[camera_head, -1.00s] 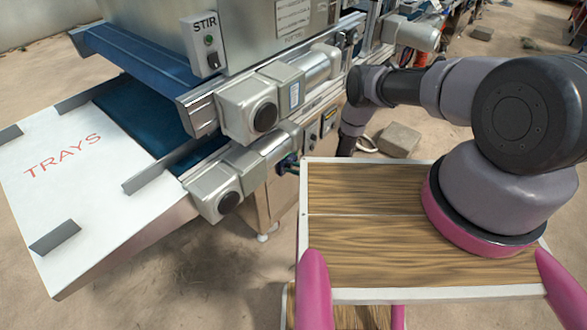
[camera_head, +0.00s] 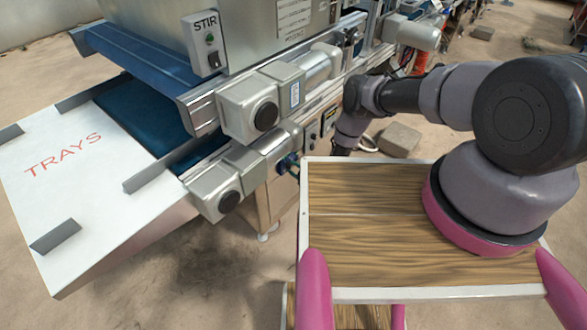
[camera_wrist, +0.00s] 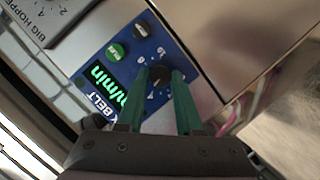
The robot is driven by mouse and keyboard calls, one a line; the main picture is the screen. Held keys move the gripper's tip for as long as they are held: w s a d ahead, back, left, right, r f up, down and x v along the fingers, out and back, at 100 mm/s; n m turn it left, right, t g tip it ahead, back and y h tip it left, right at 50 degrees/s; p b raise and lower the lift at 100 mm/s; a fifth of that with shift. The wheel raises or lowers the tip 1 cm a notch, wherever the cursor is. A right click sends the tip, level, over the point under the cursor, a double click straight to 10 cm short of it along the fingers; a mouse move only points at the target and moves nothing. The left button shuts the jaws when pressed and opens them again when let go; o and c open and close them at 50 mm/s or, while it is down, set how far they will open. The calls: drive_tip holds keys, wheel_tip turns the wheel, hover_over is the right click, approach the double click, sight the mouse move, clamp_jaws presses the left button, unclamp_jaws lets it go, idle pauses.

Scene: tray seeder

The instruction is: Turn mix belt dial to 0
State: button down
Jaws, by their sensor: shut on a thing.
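In the wrist view, a blue panel (camera_wrist: 124,53) carries a small black dial (camera_wrist: 158,72) with white marks around it. The panel's label reads "BELT", partly cut off. My gripper (camera_wrist: 160,79) has its two green fingers on either side of the dial, shut on it. The dial's pointer and the numbers are too small and too covered to read. In the head view, only a bit of the green fingers (camera_head: 287,163) shows beside the lower motor housing; the dial is hidden there.
A "BIG HOPPER" plate (camera_wrist: 62,20) lies at upper left. In the head view, the white TRAYS table (camera_head: 75,190) and STIR switch box (camera_head: 207,45) stand left.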

drive_tip(key=shift+s+f+n+t+h, duration=0.1)
drive_tip(key=shift+n+t+h, duration=0.3)
drive_tip(key=shift+n, duration=0.5)
drive_tip(key=c, duration=0.6)
unclamp_jaws()
drive_tip(key=shift+a, duration=0.1)
drive_tip(key=shift+o, duration=0.2)
drive_tip(key=v, duration=1)
drive_tip(key=shift+s+d+f, duration=0.15)
drive_tip(key=shift+s+d, duration=0.15)
drive_tip(key=shift+s, duration=0.05)
